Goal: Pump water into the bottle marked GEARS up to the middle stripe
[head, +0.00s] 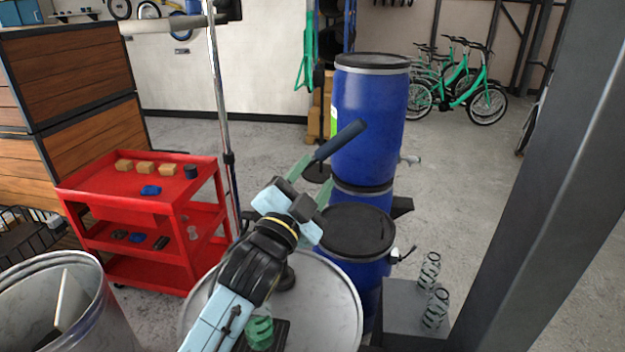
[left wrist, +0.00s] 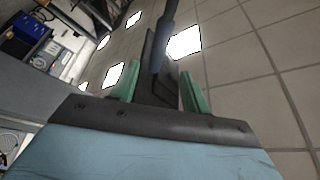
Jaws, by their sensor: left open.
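A pump lever with a dark blue grip (head: 341,140) rises up and to the right just beyond my left gripper (head: 312,179). In the left wrist view, the blue grip (left wrist: 166,25) and a dark metal part stand between the green fingers (left wrist: 152,92), which are apart; I cannot tell if they touch. A green ribbed object (head: 260,332), perhaps a bottle, stands on a dark pad on the round pale drum top (head: 333,300), below my left arm. No GEARS mark, stripe or water level is readable. My arm hides much of the pump. My right gripper is not in view.
Blue barrels with black lids (head: 368,115) stand behind and right of my gripper. A red cart (head: 130,185) with small blocks is at left, near an open metal bin (head: 85,300). A grey box with wire coils (head: 405,305) and a thick dark post (head: 535,190) are at right.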

